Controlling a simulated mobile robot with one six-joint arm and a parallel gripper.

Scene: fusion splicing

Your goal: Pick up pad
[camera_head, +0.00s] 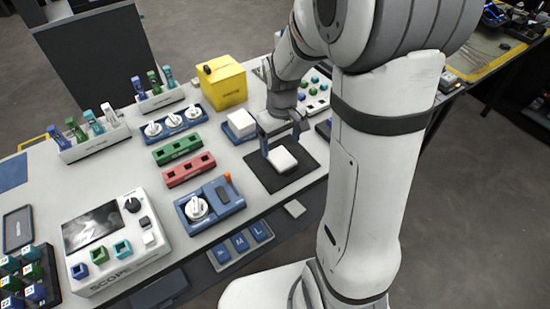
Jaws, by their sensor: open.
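A white block-like pad (283,158) lies on a black square mat (268,182) right of the table's middle. My gripper (281,145) points down at the back edge of this pad, with its fingers apart and nothing seen between them. I cannot tell whether the fingers touch the pad. Another white block (240,120) sits on a blue base to the left of my gripper.
A yellow box (222,83) stands behind. Green (177,149) and red (189,169) slotted blocks and a blue device with a white knob (210,202) lie to the left. A scope box (112,242) stands front left. My arm hides the table's right part.

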